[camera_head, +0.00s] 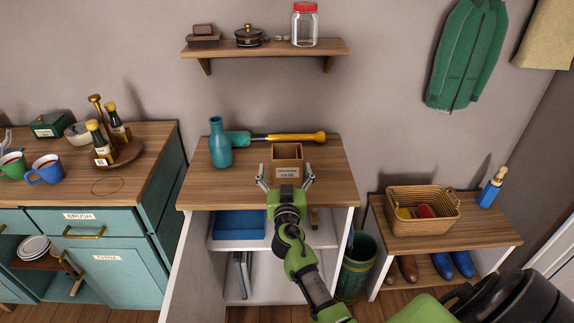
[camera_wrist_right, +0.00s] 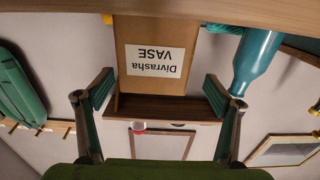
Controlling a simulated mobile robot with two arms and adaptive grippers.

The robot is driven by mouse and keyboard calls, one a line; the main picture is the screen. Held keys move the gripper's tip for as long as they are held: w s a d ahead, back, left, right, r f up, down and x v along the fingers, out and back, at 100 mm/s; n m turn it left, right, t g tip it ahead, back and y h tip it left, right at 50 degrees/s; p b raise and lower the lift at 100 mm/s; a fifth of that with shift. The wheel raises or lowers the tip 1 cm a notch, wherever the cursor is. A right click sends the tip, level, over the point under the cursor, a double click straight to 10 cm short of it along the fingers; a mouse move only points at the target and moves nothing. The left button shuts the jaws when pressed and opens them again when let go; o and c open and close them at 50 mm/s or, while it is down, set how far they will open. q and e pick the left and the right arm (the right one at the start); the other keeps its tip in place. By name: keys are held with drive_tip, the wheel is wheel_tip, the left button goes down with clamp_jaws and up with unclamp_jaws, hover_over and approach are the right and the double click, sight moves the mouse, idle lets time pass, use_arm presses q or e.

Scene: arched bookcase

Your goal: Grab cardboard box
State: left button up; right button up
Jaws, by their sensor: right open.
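The cardboard box (camera_head: 287,157) stands upright on the wooden top of the middle cabinet, open at the top, with a white label on its front. In the right wrist view the box (camera_wrist_right: 155,87) appears upside down, its label reading "Divrasha VASE". My right gripper (camera_head: 286,180) is open in front of the box, with one finger toward each side. In the wrist view the fingers of the right gripper (camera_wrist_right: 158,92) are spread wide and the box lies ahead between them. I cannot tell whether they touch it. My left gripper is not in view.
A teal vase (camera_head: 220,143) stands left of the box. A teal-headed mallet with a yellow handle (camera_head: 290,137) lies behind it. A wall shelf (camera_head: 265,48) is above. A wicker basket (camera_head: 423,209) stands on the right bench. The cabinet top right of the box is clear.

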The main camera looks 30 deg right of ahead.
sight(287, 150)
drive_tip(key=x, duration=0.2)
drive_tip(key=p+x, duration=0.1)
drive_tip(key=x, duration=0.1)
drive_tip(key=shift+w+d, duration=0.1)
drive_tip(key=shift+d, duration=0.45)
drive_tip(key=shift+w+d, duration=0.3)
drive_tip(key=shift+w, duration=0.25)
drive_tip(key=c, duration=1.2)
